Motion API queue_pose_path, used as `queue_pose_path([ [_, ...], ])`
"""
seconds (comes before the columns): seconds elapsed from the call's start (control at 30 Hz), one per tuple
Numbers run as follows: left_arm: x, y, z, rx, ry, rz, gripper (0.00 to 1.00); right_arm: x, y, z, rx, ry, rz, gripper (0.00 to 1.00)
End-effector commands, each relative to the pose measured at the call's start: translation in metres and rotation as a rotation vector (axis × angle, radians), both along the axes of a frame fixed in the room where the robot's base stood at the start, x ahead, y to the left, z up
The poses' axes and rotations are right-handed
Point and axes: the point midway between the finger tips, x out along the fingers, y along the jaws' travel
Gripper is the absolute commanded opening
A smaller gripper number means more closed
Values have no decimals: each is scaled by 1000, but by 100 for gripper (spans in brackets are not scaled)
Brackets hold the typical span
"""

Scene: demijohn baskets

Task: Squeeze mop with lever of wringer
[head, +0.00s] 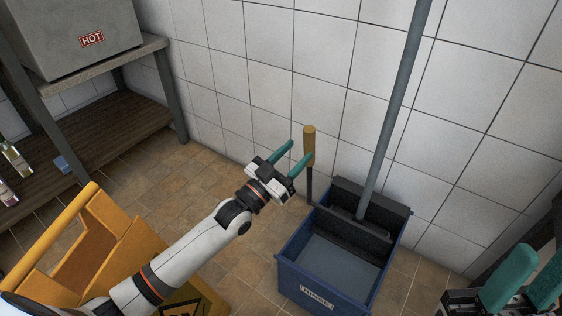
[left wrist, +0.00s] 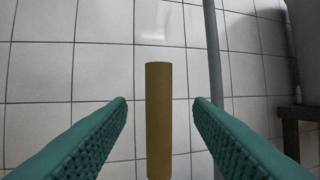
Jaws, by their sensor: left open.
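The wringer lever has a yellow-brown upright grip (head: 309,142) on a dark rod beside the blue bucket (head: 291,268). The dark wringer (head: 386,202) sits at the back of the bucket. The grey mop pole (head: 397,100) rises from the wringer, leaning slightly; the mop head is hidden. My left gripper (head: 299,149) is open at the lever grip. In the left wrist view the lever grip (left wrist: 159,120) stands between the open fingers (left wrist: 160,103), with a gap on each side. My right gripper (head: 541,254) is at the lower right, fingers apart, away from the bucket.
A yellow folding floor sign (head: 140,250) stands at the lower left. A wooden shelf unit (head: 120,120) with a grey box marked HOT (head: 85,45) is at the upper left. The white tiled wall (head: 260,60) is close behind the lever and bucket.

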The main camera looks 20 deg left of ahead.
Motion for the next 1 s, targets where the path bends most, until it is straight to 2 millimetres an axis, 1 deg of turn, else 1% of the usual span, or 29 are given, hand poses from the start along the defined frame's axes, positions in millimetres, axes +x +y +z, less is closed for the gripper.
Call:
queue_pose_path([
  [0.03,-10,5,-2,1,4,0,47,-1,0,3,1,11,0,36],
  [0.1,-21,10,-6,2,3,-1,47,-2,0,3,2,17,1,36],
  [0.2,-32,16,-11,1,2,0,47,-3,0,6,2,18,2,36],
  [0.3,-40,20,-14,1,0,0,47,-3,0,8,2,18,2,36],
  [0.43,-43,21,-16,0,-1,0,47,-3,0,8,2,18,2,36],
  [0.87,-43,21,-16,-1,-2,0,47,-3,0,8,2,17,2,36],
  [0.97,-48,16,-11,-12,-19,-6,47,-3,-1,9,3,14,1,36],
  [1.0,-53,12,-6,-25,-39,-12,47,-3,-1,9,3,14,1,36],
])
